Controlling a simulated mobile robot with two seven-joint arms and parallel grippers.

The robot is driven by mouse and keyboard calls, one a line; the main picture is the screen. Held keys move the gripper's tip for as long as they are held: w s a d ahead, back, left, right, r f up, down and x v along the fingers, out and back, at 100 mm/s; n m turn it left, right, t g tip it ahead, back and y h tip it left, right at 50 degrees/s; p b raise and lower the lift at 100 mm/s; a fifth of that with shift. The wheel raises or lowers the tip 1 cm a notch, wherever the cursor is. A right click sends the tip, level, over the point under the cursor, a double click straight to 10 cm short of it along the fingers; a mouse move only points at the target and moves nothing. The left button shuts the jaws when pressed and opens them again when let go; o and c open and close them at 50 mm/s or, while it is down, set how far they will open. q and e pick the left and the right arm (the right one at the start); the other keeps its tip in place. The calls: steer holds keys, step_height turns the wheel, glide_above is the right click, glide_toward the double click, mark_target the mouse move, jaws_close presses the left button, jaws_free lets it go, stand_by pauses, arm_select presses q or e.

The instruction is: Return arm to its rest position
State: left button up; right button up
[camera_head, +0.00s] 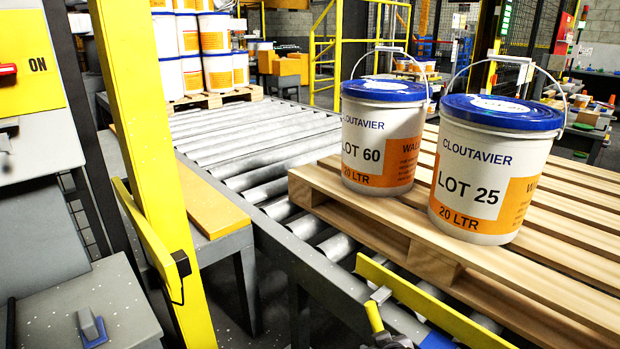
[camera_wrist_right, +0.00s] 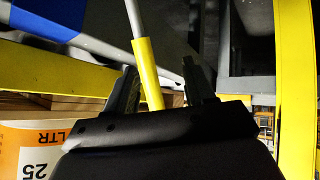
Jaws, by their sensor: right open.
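My right gripper (camera_wrist_right: 160,85) shows in the right wrist view with its two dark fingers apart. A grey rod with a yellow sleeve (camera_wrist_right: 148,68) runs between the fingers in that view; I cannot tell whether they touch it. In the head view, a rod with a yellow sleeve (camera_head: 373,316) stands at the bottom, with a dark part (camera_head: 392,341) beside it that may be my right gripper's tip. My left gripper is in neither view. Two white and orange pails with blue lids, LOT 60 (camera_head: 378,147) and LOT 25 (camera_head: 480,185), stand upright on a wooden pallet (camera_head: 440,262).
The pallet rests on a roller conveyor (camera_head: 262,140), which is bare towards the back left. A yellow rail (camera_head: 425,300) runs along the pallet's near side. A yellow post (camera_head: 150,150) rises at the left. Stacked pails (camera_head: 217,50) stand at the back.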

steer(key=s+d+r+p, duration=0.1)
steer(key=s+p, duration=0.1)
steer(key=s, duration=0.6)
steer(key=s+d+r+t+y+p, duration=0.1)
steer(key=s+p, duration=0.1)
steer(key=s, duration=0.7)
steer(key=s+d+r+m+y+p, duration=0.1)
steer(key=s+d+r+p, duration=0.1)
steer(key=s, duration=0.6)
steer(key=shift+s+t, duration=0.25)
steer(key=shift+t, duration=0.05)
steer(key=shift+d, duration=0.1)
